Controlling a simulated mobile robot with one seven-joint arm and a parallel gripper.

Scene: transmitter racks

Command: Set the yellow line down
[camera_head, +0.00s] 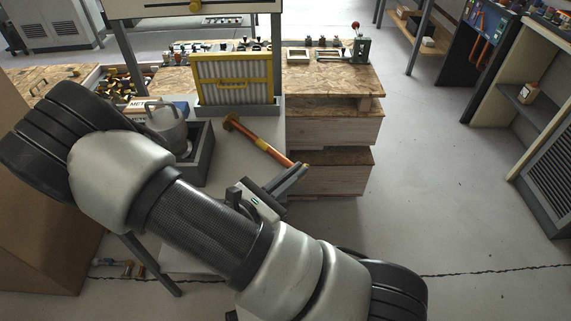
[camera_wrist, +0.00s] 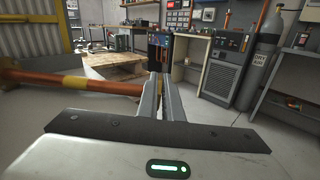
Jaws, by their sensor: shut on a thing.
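The yellow line (camera_head: 267,148) is a straight orange rod with yellow bands and a wider copper-coloured flange at its far left end. My gripper (camera_head: 297,172) is shut on its near right end, beside the grey table. The rod slants up and left from the fingers, over the table top in the picture; whether it touches the table I cannot tell.
A yellow-framed filter (camera_head: 235,82) stands in a grey holder behind the rod. A grey bin (camera_head: 203,152) holding a metal canister (camera_head: 166,128) is to its left. A wooden bench (camera_head: 335,82) with small parts stands behind right. Open floor (camera_head: 425,190) lies to the right.

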